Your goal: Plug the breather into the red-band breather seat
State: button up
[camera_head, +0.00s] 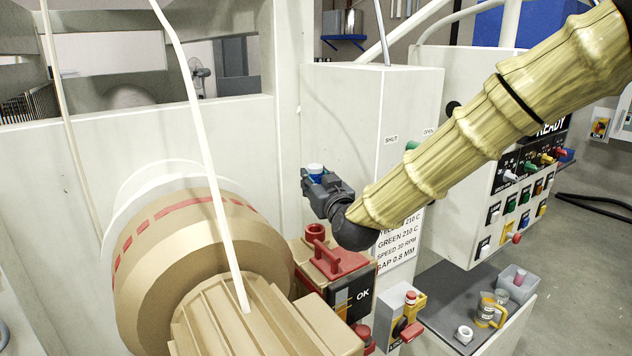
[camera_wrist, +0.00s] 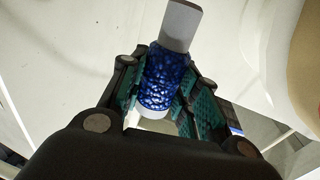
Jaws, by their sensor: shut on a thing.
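The breather (camera_head: 315,170) is a small piece with a blue body and pale ends. My gripper (camera_head: 318,182) is shut on it and holds it in the air before the pale machine wall. In the wrist view the breather (camera_wrist: 166,75) sits between the green-padded fingers, with a grey block-like end pointing up and a white end below. Below my gripper, a red upright fitting with a round top (camera_head: 315,233) stands on a red-topped box (camera_head: 340,263). I cannot tell for sure whether this is the red-band breather seat. The breather is apart from it.
A large tan motor-like drum (camera_head: 190,255) fills the left, with pale cables before it. A cabinet with labels (camera_head: 400,180) stands behind my arm. A yellow box with a red knob (camera_head: 408,315) and a grey shelf (camera_head: 450,295) with small parts are at lower right.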

jog(key=shift+w+f+b, duration=0.1)
jog(key=shift+f+b, duration=1.75)
jog(key=shift+f, duration=0.85)
jog(key=shift+b, duration=0.65)
jog(key=shift+f+b, duration=1.05)
jog(key=shift+f, duration=0.3)
jog(key=shift+r, duration=0.25)
dwell(0.4)
jog(key=shift+r+p, duration=0.45)
jog(key=shift+r, duration=0.4)
jog(key=shift+b, duration=0.4)
dwell(1.4)
